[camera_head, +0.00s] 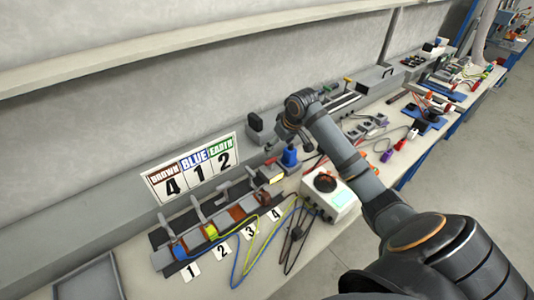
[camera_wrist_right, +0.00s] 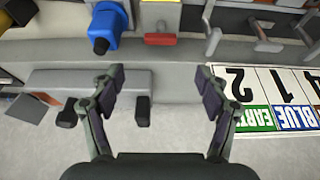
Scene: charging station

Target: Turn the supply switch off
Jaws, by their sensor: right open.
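My right gripper (camera_head: 284,134) reaches in from the right above the back of the bench. In the wrist view, its two dark fingers (camera_wrist_right: 158,88) are apart with nothing held between them. A small red part (camera_wrist_right: 160,39) on a grey unit lies just beyond the fingertips, apart from them; it also shows in the head view (camera_head: 270,160). A small black part (camera_wrist_right: 142,110) on the grey ledge lies between the fingers in the picture. No label marks the supply switch, so I cannot tell which part it is. My left gripper is not in view.
A blue plug (camera_wrist_right: 106,24) is close to the red part. The number card (camera_head: 190,170) stands at the back, behind a clamp row (camera_head: 212,232) with wires. A white box with a dark knob (camera_head: 325,182) sits to the right, near my forearm. Tools crowd the far bench.

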